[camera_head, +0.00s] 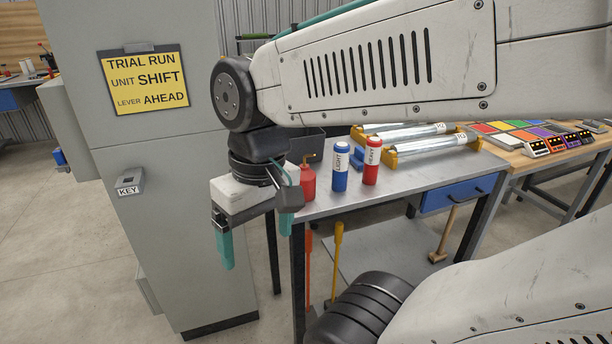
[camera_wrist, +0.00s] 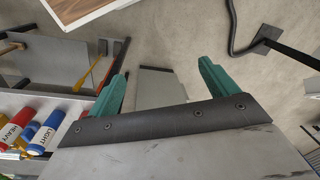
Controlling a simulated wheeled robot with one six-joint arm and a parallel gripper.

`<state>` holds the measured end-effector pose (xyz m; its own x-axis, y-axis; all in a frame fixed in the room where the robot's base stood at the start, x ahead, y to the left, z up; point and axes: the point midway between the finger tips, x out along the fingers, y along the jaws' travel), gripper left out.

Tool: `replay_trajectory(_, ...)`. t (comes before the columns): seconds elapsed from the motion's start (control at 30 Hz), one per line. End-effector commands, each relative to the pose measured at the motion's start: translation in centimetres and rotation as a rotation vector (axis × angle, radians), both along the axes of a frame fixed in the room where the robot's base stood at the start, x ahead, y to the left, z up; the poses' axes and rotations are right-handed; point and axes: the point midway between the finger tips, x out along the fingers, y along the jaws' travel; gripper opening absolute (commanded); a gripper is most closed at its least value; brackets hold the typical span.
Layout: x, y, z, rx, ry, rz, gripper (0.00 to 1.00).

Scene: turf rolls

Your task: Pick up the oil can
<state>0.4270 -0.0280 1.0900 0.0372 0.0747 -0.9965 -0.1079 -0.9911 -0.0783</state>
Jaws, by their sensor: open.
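The oil can (camera_head: 308,181) is small and red with a thin brassy spout. It stands upright at the near left corner of the metal bench (camera_head: 330,207) in the head view, partly hidden behind my gripper. My gripper (camera_head: 257,246) is open and empty, its teal fingers pointing down. It hangs in front of the bench's left end, to the left of the can and apart from it. In the wrist view nothing lies between the teal fingers (camera_wrist: 162,78).
A blue LIGHT canister (camera_head: 341,170) and a red HEAVY canister (camera_head: 371,168) stand just right of the can. Behind them are tubes (camera_head: 420,145) in yellow holders. A grey cabinet (camera_head: 150,190) with a yellow sign (camera_head: 145,79) stands left. Long handles (camera_head: 337,255) lean below the bench.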

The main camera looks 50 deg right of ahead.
Motion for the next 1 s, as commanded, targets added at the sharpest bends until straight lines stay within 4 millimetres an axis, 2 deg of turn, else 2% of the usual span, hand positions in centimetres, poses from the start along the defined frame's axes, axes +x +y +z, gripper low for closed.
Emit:
replay_trajectory(0.17, 2.3, -1.0, -2.5, 0.239, 0.192, -0.317, 0.86)
replay_trajectory(0.27, 4.1, -2.4, -3.7, 0.412, 0.283, -0.532, 0.86)
replay_trajectory(0.37, 6.1, -4.3, -4.9, 0.597, 0.35, -0.746, 0.86)
replay_trajectory(0.47, 8.0, -7.2, -6.1, 0.793, 0.397, -0.961, 0.86)
replay_trajectory(0.57, 9.6, -10.9, -7.6, 0.997, 0.421, -1.176, 0.86)
replay_trajectory(0.67, 10.6, -15.6, -9.3, 1.211, 0.418, -1.388, 0.86)
replay_trajectory(0.7, 10.7, -17.6, -10.1, 1.299, 0.41, -1.471, 0.86)
replay_trajectory(0.9, 9.1, -27.6, -14.3, 1.713, 0.307, -1.827, 0.86)
replay_trajectory(1.0, 9.0, -31.8, -15.1, 1.913, 0.217, -1.936, 0.86)
